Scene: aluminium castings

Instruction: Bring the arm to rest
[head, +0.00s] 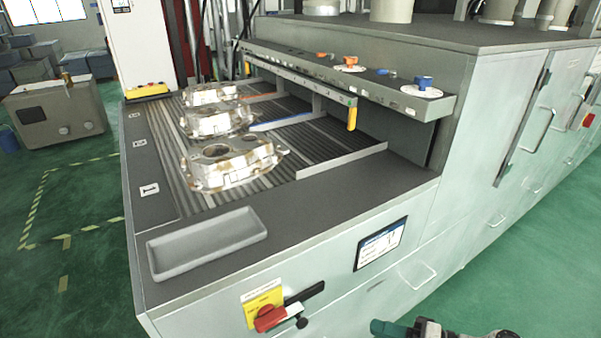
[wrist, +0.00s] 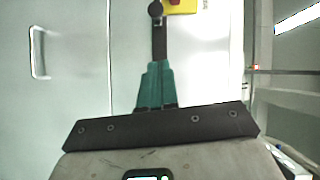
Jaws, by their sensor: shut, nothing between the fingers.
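My gripper (wrist: 154,68) shows in the wrist view as two teal fingers side by side, shut and empty. In the head view only part of my gripper (head: 378,327) shows at the bottom edge, in front of the cabinet (head: 350,295); the rest of the arm is mostly cut off by the frame. Beyond the fingertips in the wrist view is a dark bar with a round knob (wrist: 156,10), against a pale panel. I cannot tell how far it is from the fingers.
A red switch handle (head: 270,317) on a yellow plate (head: 259,300) projects from the cabinet front, left of my gripper. Several castings (head: 232,163) lie on the ribbed bed behind an empty grey tray (head: 207,243). Green floor on the right is open.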

